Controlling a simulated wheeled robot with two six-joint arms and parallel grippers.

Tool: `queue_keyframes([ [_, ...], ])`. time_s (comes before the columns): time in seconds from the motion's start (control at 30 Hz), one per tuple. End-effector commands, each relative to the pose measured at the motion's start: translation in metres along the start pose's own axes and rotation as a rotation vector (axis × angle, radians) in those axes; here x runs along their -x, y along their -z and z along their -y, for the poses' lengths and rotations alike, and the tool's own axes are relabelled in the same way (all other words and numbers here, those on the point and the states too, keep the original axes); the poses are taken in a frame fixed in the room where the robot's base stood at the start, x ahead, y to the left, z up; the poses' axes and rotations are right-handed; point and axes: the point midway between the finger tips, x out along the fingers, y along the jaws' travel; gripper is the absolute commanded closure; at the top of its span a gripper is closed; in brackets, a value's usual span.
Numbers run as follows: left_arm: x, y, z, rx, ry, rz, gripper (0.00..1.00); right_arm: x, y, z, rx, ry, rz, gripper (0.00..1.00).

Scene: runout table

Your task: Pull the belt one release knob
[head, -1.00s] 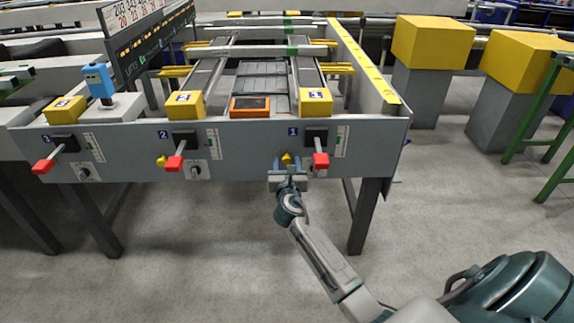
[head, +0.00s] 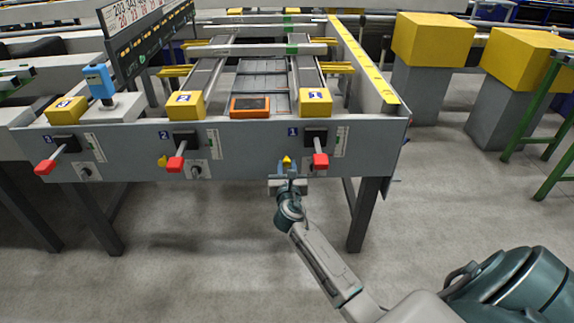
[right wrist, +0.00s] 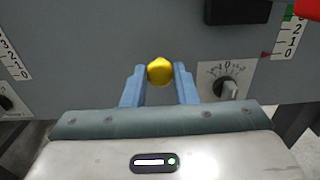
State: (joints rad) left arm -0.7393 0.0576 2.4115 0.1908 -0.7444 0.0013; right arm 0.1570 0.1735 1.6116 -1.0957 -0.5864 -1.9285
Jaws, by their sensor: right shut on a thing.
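The yellow belt one release knob (head: 287,161) sticks out from the grey front panel (head: 240,150), below and left of the red-handled lever (head: 320,160) marked 1. My right gripper (head: 288,171) is at this knob, below the panel's lever row. In the right wrist view the yellow knob (right wrist: 160,71) sits between the two blue fingertips of my right gripper (right wrist: 160,82), which are shut on it. The knob's stem is hidden behind its head. My left gripper is not in view.
A numbered dial (right wrist: 228,86) is close right of the fingers. Levers two (head: 175,163) and three (head: 45,166) are further left, with another yellow knob (head: 162,160) beside lever two. A dark table leg (head: 368,215) stands right of my forearm. The floor in front is clear.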

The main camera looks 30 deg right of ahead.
Motion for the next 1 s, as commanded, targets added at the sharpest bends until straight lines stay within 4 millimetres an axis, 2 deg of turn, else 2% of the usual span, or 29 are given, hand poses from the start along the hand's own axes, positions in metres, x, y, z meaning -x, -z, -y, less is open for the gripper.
queue_keyframes([
  [0.27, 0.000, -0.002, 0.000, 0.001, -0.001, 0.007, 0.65, 0.002, 0.004, 0.000, 0.000, -0.001, -0.006, 1.00],
  [0.3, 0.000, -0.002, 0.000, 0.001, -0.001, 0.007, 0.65, 0.003, 0.004, 0.000, 0.000, -0.001, -0.006, 0.72],
  [0.4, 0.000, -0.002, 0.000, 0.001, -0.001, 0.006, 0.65, 0.002, 0.004, 0.000, 0.000, 0.000, -0.006, 0.53],
  [0.77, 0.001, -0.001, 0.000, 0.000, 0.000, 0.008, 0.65, 0.006, 0.003, 0.000, 0.000, -0.001, -0.004, 0.52],
  [0.87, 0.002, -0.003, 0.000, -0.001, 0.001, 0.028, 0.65, 0.018, 0.002, 0.000, -0.001, -0.001, -0.005, 0.52],
  [1.0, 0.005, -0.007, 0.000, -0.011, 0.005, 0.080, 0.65, 0.047, 0.003, 0.000, -0.001, -0.001, -0.007, 0.52],
])
